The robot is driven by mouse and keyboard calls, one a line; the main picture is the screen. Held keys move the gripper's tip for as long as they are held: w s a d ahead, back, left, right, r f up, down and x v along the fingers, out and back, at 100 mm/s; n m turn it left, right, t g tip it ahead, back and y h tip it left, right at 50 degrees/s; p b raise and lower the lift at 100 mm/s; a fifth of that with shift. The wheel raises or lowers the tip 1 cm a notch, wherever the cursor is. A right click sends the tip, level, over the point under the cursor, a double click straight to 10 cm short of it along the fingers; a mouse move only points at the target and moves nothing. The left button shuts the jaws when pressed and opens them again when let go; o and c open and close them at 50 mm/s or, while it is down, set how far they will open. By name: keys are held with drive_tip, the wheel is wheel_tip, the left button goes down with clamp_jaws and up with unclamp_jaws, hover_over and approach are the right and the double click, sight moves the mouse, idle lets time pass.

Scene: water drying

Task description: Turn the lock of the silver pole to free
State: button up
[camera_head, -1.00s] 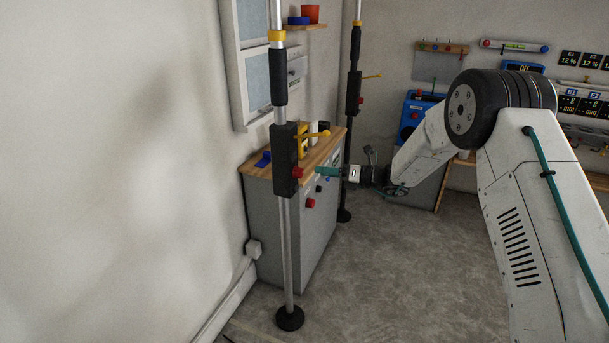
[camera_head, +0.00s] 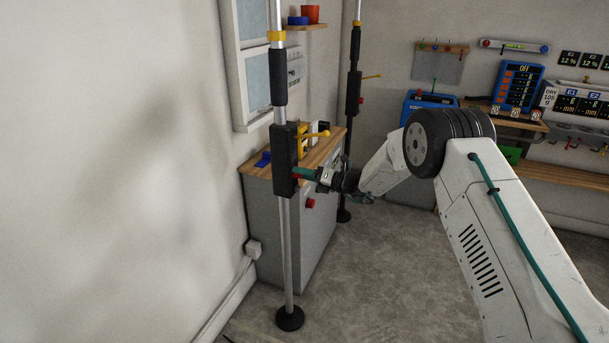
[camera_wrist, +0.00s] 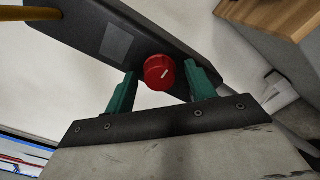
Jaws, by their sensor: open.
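The near silver pole (camera_head: 288,244) stands upright on a black foot, with a black block (camera_head: 284,160) around it that bears a yellow lever (camera_head: 314,135). The lock, a red round knob (camera_wrist: 159,71) with a white mark, sits on the black block (camera_wrist: 120,38) in the wrist view. My gripper (camera_wrist: 161,88) is open, its two teal fingers on either side of the knob with small gaps.
A second pole (camera_head: 351,130) with its own block and lever stands behind. A grey cabinet (camera_head: 318,235) with a wooden top and a red button (camera_head: 310,203) stands close behind the near pole. The floor to the right is clear.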

drive_tip(key=c, duration=1)
drive_tip(key=shift+o, duration=0.2)
drive_tip(key=shift+n, duration=9)
